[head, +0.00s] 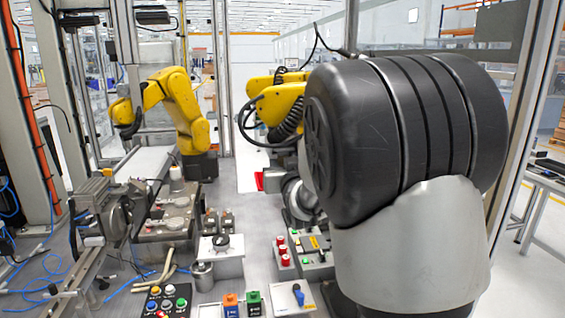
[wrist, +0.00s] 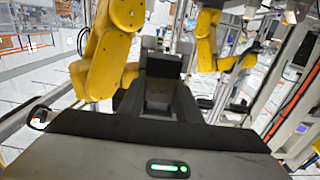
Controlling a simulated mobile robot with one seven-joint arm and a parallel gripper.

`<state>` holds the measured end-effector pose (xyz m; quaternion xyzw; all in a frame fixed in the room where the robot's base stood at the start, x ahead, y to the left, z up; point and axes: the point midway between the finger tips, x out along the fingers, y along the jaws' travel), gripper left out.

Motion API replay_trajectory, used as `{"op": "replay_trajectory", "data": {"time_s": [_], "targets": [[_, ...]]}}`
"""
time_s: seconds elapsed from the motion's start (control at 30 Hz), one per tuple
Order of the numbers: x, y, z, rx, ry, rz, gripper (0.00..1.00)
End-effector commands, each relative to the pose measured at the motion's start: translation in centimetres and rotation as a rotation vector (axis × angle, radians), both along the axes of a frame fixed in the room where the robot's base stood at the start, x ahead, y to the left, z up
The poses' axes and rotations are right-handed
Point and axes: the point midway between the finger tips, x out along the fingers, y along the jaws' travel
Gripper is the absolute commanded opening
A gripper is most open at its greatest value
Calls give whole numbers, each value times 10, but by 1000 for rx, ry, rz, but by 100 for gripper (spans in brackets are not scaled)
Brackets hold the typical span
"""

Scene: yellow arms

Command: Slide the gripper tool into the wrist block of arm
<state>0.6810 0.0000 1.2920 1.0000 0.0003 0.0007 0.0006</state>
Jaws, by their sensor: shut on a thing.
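My gripper (wrist: 160,108) shows in the wrist view, shut on a dark block-shaped tool (wrist: 162,66) that stands out ahead of the fingers. In the head view my own black and grey arm hides the gripper and the tool. A yellow arm (wrist: 112,62) is close by on the left in the wrist view, partly overlapped by the tool. In the head view a yellow arm (head: 278,103) shows partly behind my arm. Another yellow arm (head: 186,108) stands farther left. I cannot make out a wrist block or whether the tool touches one.
In the head view, a metal fixture (head: 106,212) stands at left. Button boxes (head: 168,302), an orange block (head: 231,303), a green block (head: 253,302) and a metal cylinder (head: 203,276) crowd the front of the grey table. A metal post (wrist: 297,118) stands at right in the wrist view.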

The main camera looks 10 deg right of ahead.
Motion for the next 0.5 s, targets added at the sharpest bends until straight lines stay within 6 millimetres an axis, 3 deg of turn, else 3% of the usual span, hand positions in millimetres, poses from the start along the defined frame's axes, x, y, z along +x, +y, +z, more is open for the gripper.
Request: {"op": "replay_trajectory", "data": {"time_s": [0.5], "targets": [[0, 0, -1, 1, -5, 0, 0]]}}
